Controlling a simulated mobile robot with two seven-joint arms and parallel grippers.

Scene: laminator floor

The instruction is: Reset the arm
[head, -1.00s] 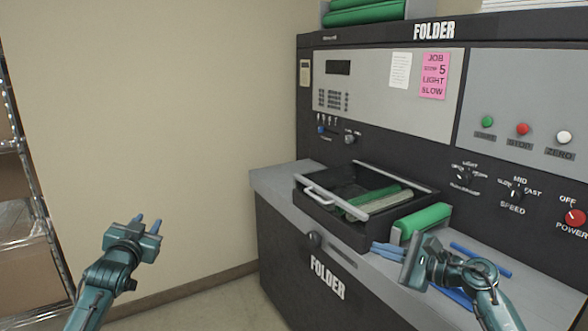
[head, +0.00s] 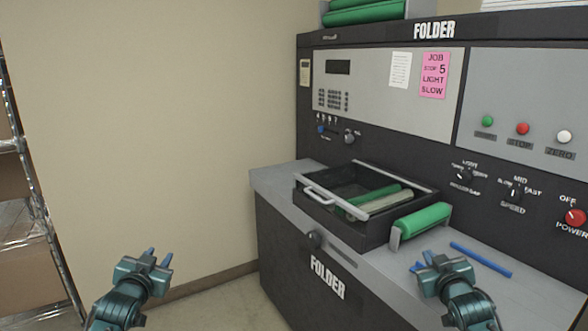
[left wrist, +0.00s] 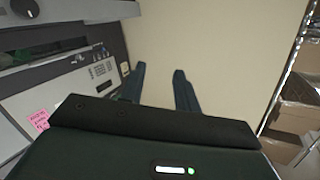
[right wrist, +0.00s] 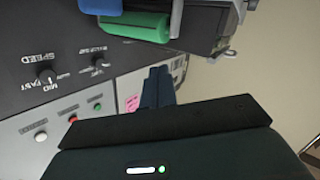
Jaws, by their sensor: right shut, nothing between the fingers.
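My left gripper (head: 159,257) hangs in front of the bare wall, left of the folder machine. Its two fingers stand apart with nothing between them, as the left wrist view (left wrist: 160,82) also shows. My right gripper (head: 420,262) is over the front part of the folder's counter, just below the green roller block in the picture. Its fingers are together and empty in the right wrist view (right wrist: 158,82). Neither gripper holds anything.
The folder (head: 290,235) has a black tray (head: 335,215) holding green and pale rollers. A green roller (head: 422,220) in a holder and a blue bar (head: 481,259) lie on the counter. A wire shelf (head: 45,225) with boxes stands far left. The space before the wall is clear.

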